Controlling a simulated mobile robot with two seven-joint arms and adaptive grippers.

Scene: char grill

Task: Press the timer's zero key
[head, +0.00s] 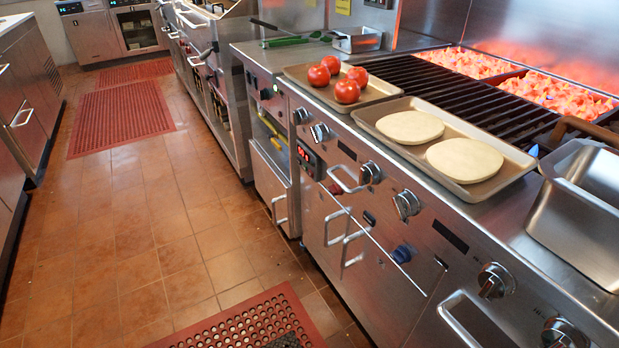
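The timer (308,158) shows as a small black panel with a lit red display, set in the steel front of the grill counter, left of the picture's middle. It sits below the trays, with control knobs to either side. Its separate keys are too small to make out, so I cannot tell which one is zero. Neither of my grippers is in view, and nothing touches or covers the timer.
A tray of tomatoes (290,72) and a tray of two flatbreads (363,115) lie on the counter. Behind is the grill grate (440,85) with glowing coals. Knobs (369,173) and handles (352,245) stick out of the front.

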